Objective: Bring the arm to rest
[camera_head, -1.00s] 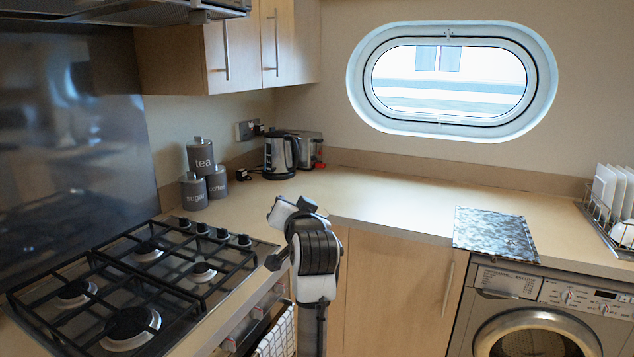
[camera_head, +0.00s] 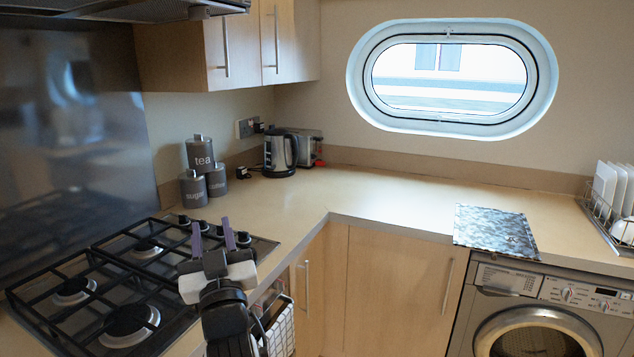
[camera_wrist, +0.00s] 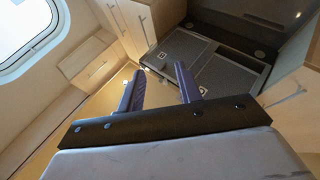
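My gripper (camera_head: 211,236) is in front of the right edge of the gas hob, with its two purple fingers pointing up and away. The fingers are apart with nothing between them. In the wrist view my gripper (camera_wrist: 160,85) also shows two separated fingers and an empty gap. My wrist and forearm rise from the bottom of the head view, and the rest of the arm is out of sight.
The gas hob (camera_head: 75,292) with black grates is at left. Tea, sugar and coffee canisters (camera_head: 201,152), a kettle (camera_head: 280,154) and a toaster stand on the counter (camera_head: 400,198). A dark patterned board (camera_head: 495,232) lies above the washing machine (camera_head: 540,312). The counter's middle is clear.

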